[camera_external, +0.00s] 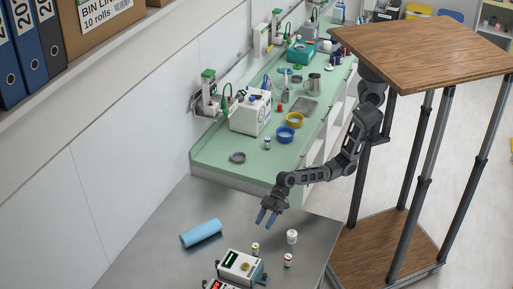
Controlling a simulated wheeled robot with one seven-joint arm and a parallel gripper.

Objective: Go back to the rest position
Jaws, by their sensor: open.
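My gripper (267,216) is open and empty, with its blue fingertips pointing down over the grey metal table (150,240). It hangs above and behind several small bottles on the table. My arm comes down to it from the underside of the wooden-topped frame on the right. The gap between the fingers is small in this view.
Small vials (255,249) and a white bottle (292,237) stand near the gripper. A device with a display (240,265) and a blue roll (201,233) are on the table. Behind, the green counter (215,158) holds an analyser (250,113), blue and yellow rings, and a tray.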

